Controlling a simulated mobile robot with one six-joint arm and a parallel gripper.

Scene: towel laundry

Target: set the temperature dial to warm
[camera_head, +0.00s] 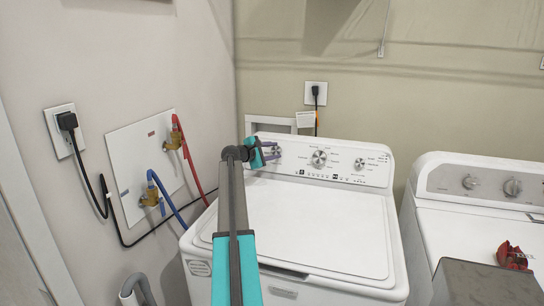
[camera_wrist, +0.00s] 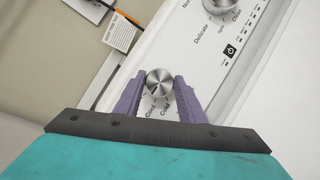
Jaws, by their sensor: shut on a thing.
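The temperature dial (camera_wrist: 159,82) is a small round silver knob on the white washer's control panel. In the wrist view the words "Cold" and "Cool" are printed just below it, partly between my fingers. My gripper (camera_wrist: 160,88) has its two purple fingers shut on the dial, one on each side. In the head view my gripper (camera_head: 267,152) reaches the left end of the washer's panel, and the dial there is largely hidden by the fingers. I cannot tell which setting the dial points to.
The washer's large centre knob (camera_head: 319,158) stands to the right, with a smaller knob (camera_head: 360,163) beyond it. A second white machine (camera_head: 484,186) stands at the right. Hoses and a cord (camera_head: 176,238) hang along the left wall. The washer lid (camera_head: 312,226) is closed and clear.

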